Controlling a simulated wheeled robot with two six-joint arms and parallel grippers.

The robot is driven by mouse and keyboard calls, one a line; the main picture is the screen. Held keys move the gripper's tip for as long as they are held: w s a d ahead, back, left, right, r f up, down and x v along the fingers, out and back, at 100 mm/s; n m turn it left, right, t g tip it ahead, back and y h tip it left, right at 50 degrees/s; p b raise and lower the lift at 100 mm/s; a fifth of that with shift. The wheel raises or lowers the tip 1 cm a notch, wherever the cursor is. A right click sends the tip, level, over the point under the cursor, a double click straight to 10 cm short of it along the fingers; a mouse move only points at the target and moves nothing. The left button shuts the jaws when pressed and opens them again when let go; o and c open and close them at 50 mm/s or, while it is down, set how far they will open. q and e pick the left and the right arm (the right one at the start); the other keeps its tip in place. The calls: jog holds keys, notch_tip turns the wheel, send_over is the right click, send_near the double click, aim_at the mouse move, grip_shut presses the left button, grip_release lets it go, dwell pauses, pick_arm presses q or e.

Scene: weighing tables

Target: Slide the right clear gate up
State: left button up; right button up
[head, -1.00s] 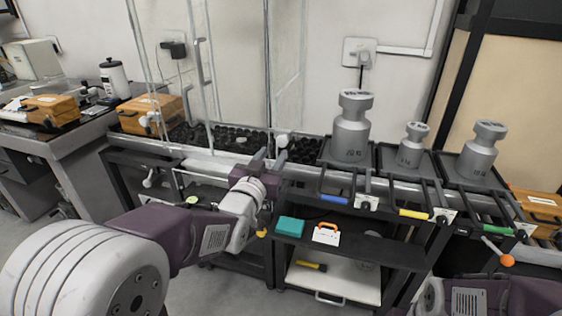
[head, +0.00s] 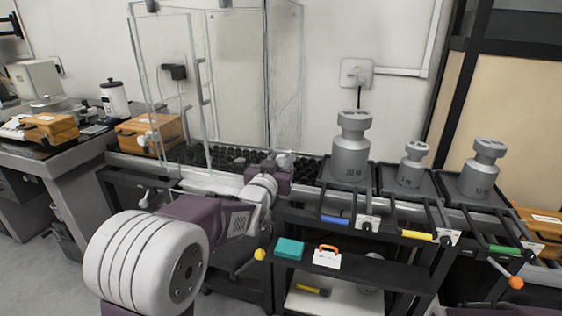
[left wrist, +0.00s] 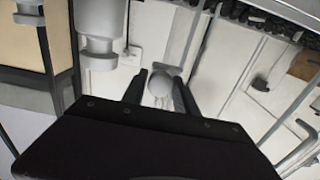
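A tall clear enclosure with thin pale edges stands at the back of the left weighing table in the head view. Its right clear gate (head: 286,75) is the see-through pane at its right side; its exact position is hard to read. My left gripper (head: 283,165) is at the lower right of the enclosure. In the left wrist view, which is upside down, the two dark fingers (left wrist: 160,92) are apart, with a round grey knob (left wrist: 161,83) showing between them. I cannot tell whether they touch it. My right gripper is out of view.
Grey weights (head: 350,150) stand on dark trays just right of my left gripper. Below are coloured handles and a shelf with a teal box (head: 289,249) and an orange-handled white case (head: 327,257).

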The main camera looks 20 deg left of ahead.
pick_arm(q)
grip_shut()
dwell(1.2)
